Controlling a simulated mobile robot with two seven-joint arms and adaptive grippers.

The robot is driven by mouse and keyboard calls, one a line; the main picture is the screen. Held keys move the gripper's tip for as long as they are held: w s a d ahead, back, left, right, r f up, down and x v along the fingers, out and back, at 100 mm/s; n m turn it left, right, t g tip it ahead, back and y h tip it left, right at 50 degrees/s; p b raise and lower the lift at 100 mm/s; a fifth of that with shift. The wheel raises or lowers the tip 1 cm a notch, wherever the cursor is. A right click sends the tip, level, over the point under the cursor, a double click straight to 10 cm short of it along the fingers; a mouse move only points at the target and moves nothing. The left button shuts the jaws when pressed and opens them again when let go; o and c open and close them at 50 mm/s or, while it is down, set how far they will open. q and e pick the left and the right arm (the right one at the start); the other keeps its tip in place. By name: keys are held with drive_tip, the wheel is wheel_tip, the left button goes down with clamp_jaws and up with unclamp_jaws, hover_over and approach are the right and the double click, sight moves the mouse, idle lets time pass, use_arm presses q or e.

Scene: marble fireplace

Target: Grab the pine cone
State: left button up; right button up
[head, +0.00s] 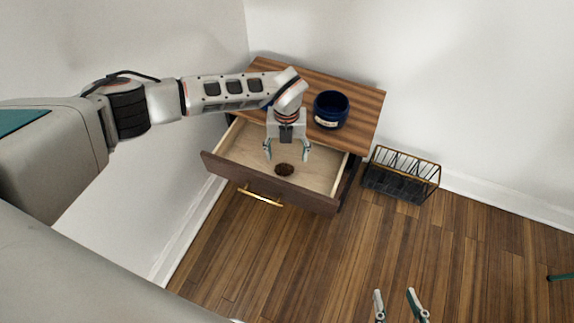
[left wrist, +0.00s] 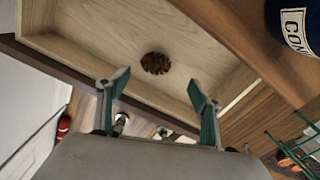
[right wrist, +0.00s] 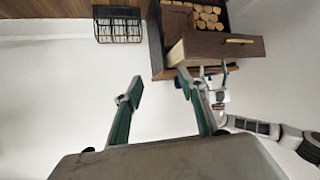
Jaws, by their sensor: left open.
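The pine cone (head: 284,169) is small, round and dark brown. It lies on the pale wooden floor of the open drawer (head: 240,146). My left gripper (head: 287,155) is over the drawer with its fingers apart, pointing down, close to the pine cone. In the left wrist view the pine cone (left wrist: 155,63) shows beyond the gap between the open fingertips (left wrist: 158,82), with nothing held. My right gripper (head: 394,294) is open and empty at the bottom of the head view, away from the drawer; its spread fingers also show in the right wrist view (right wrist: 160,83).
A dark blue pot (head: 331,109) with a label stands on the wooden cabinet top (head: 366,100). A black wire basket (head: 401,176) with a gold rim stands on the floor right of the cabinet. The drawer front (head: 270,187) has a gold handle.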

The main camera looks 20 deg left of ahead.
sight(284, 166)
use_arm(q)
drive_tip(key=shift+a+f, duration=0.15)
drive_tip(key=shift+f, duration=0.25)
drive_tip(key=shift+s+a+f+b, duration=0.1)
drive_tip(key=shift+f+b, duration=0.6)
drive_tip(key=shift+f, duration=0.75)
drive_tip(key=f, duration=0.1)
drive_tip(key=f+b, duration=0.1)
drive_tip(key=shift+s+a+f, duration=0.2)
drive_tip(key=shift+s+f, duration=0.1)
drive_tip(key=shift+f, duration=0.1)
drive_tip(key=shift+w+f+b, duration=0.25)
drive_tip(key=shift+f+b, duration=0.1)
drive_tip(key=shift+f, duration=0.2)
drive_tip(key=shift+r, duration=0.15)
drive_tip(key=c, duration=0.9)
use_arm(e)
drive_tip(key=shift+w+a+r+m+t+y, duration=0.2)
drive_tip(key=shift+w+a+r, duration=0.05)
drive_tip(key=shift+a+r, duration=0.3)
drive_tip(key=shift+w+a+r+m+t+y, duration=0.25)
drive_tip(key=shift+a+r, duration=0.15)
drive_tip(key=shift+a, duration=0.15)
